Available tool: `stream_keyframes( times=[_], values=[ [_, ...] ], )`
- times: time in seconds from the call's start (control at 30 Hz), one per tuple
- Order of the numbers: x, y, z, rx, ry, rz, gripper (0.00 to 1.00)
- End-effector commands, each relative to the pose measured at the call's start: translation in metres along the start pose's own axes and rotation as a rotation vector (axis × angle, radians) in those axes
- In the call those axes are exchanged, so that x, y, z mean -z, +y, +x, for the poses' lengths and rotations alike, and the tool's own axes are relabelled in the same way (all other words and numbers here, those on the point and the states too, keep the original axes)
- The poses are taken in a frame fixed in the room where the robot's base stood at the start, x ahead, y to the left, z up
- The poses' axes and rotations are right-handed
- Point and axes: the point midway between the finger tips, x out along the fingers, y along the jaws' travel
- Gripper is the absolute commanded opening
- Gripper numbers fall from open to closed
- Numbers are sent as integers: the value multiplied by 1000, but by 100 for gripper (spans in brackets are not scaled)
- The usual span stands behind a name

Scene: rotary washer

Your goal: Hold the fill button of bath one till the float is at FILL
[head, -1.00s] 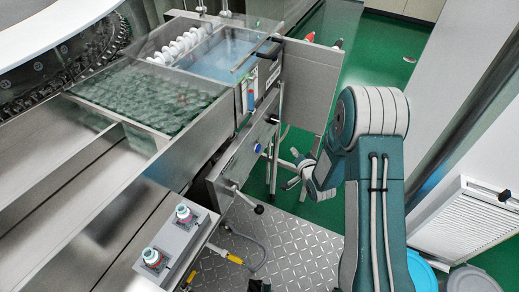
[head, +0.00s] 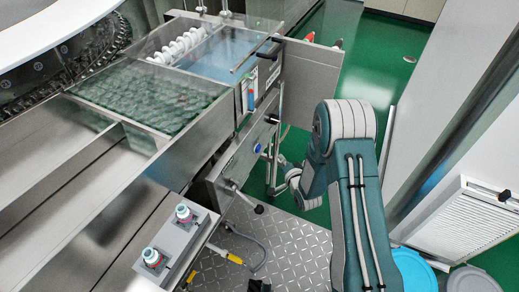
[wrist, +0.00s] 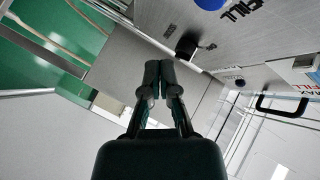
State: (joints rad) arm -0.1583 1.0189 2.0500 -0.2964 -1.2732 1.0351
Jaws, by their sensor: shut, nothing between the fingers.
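The blue fill button (head: 257,147) is on the steel front panel of the bath. In the wrist view the button (wrist: 210,3) is cut by the top edge, beside dark lettering that looks like FILL. My gripper (wrist: 160,75) is shut and empty, its fingertips below and left of the button and apart from it. In the head view the gripper is small and mostly hidden by my arm. The float gauge (head: 250,95) is a blue-and-white upright strip above the button. Its label (wrist: 303,82), reading MAX and FILL, is cut at the right edge. The float level is too small to read.
A black knob (wrist: 187,47) sticks out of the panel close to my fingertips. A black handle (wrist: 282,107) is at the right. A steel side panel (head: 310,75) stands beyond the bath. A lever with a black ball (head: 258,209) juts out below the panel.

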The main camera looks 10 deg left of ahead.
Motion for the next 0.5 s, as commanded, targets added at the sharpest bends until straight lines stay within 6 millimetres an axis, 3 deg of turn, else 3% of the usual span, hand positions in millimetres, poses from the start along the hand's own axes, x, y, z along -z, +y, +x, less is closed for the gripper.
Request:
stream_keyframes(
  times=[0.5],
  values=[
    [-29,-28,39,1,0,0,0]
  ],
)
